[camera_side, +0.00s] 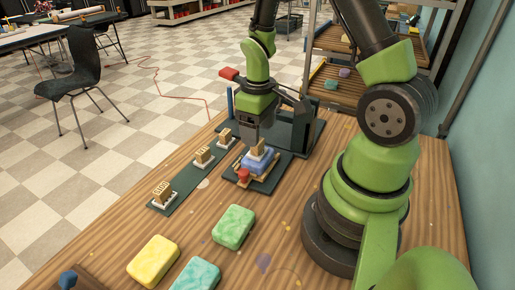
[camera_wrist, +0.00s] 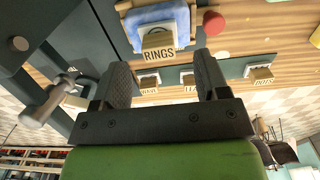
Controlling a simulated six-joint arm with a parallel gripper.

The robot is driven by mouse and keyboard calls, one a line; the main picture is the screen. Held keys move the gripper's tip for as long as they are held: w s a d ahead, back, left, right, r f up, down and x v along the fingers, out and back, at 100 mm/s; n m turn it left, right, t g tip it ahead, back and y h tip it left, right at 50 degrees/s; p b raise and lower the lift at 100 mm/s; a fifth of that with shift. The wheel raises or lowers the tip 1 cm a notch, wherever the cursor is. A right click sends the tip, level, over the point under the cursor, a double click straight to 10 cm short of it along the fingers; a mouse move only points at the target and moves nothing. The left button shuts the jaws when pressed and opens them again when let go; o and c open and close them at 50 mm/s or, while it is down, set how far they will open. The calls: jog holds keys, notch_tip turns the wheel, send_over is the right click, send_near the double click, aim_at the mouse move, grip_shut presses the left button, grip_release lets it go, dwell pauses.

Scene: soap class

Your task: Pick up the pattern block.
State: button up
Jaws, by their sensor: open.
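A wooden pattern block marked RINGS (camera_wrist: 159,54) stands on a blue soap bar (camera_wrist: 160,16). In the side view the same block (camera_side: 258,146) rises from the blue soap (camera_side: 256,161), which lies in a wooden holder on a dark plate (camera_side: 229,176). My gripper (camera_side: 265,128) is directly above the block, pointing down. In the wrist view its two fingers are spread (camera_wrist: 163,62), with the block just past their tips and roughly between them. It is open and empty; I cannot tell whether the fingers touch the block.
Several more wooden pattern blocks stand on a dark strip (camera_side: 183,184) to the left. A red knob (camera_side: 243,175) is at the holder's front end. Green (camera_side: 233,227), yellow (camera_side: 153,261) and teal (camera_side: 196,275) soaps lie in front. A dark upright fixture (camera_side: 298,125) stands behind to the right.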

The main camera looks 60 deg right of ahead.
jog(key=shift+w+d+f, duration=0.1)
jog(key=shift+f, duration=2.15)
jog(key=c, duration=1.1)
jog(key=shift+r, duration=0.1)
